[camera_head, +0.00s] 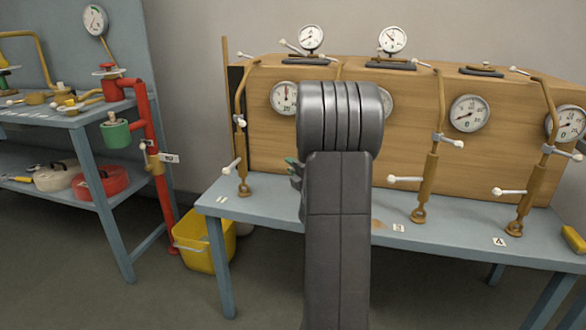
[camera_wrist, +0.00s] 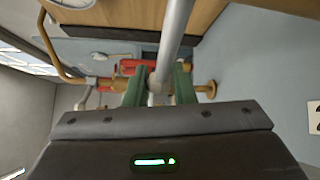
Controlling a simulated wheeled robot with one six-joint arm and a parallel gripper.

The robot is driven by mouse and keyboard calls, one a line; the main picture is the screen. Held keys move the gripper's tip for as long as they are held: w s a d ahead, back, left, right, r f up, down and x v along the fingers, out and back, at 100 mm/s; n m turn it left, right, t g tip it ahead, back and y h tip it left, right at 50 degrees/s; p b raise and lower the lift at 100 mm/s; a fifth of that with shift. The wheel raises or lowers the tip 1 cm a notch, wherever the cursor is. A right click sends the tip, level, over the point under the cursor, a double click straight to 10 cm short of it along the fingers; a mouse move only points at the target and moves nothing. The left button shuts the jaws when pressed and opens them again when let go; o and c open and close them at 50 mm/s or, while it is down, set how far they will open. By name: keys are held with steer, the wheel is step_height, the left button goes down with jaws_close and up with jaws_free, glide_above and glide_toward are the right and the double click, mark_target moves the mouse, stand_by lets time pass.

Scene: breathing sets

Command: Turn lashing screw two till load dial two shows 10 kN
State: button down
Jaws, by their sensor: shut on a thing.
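Lashing screw two is mostly hidden behind my arm in the head view, where labels 1, 3 and 4 show on the bench. Load dial two (camera_head: 387,102) shows only its right edge beside my arm, so I cannot read it. In the wrist view my gripper (camera_wrist: 159,84) has its green fingers shut around a pale grey bar (camera_wrist: 174,40), which looks like the handle of screw two. A brass end piece (camera_wrist: 207,89) shows just right of the fingers. In the head view one green fingertip (camera_head: 292,168) peeks out left of my arm.
Screw one (camera_head: 243,150) stands left of my arm; screw three (camera_head: 430,155) and screw four (camera_head: 535,155) stand right. Their pale handles stick out. Wooden panel (camera_head: 420,85) rises behind. A yellow bucket (camera_head: 207,250) sits on the floor by the left bench (camera_head: 60,121).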

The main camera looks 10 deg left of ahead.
steer(key=shift+s, duration=0.1)
steer(key=s+d+n+g+y, duration=0.4)
steer(key=n+g, duration=0.3)
steer(key=g, duration=0.3)
steer(key=shift+s+n+g+y, duration=0.3)
steer(key=shift+s+n+y, duration=0.1)
steer(key=shift+s+y, duration=0.4)
steer(key=shift+s, duration=0.15)
steer(key=c, duration=1.3)
jaws_free()
steer(key=shift+o, duration=0.2)
steer(key=d+p, duration=0.1)
steer(key=d, duration=0.6)
steer(key=shift+s+d+p, duration=0.25)
steer(key=shift+s+p, duration=0.15)
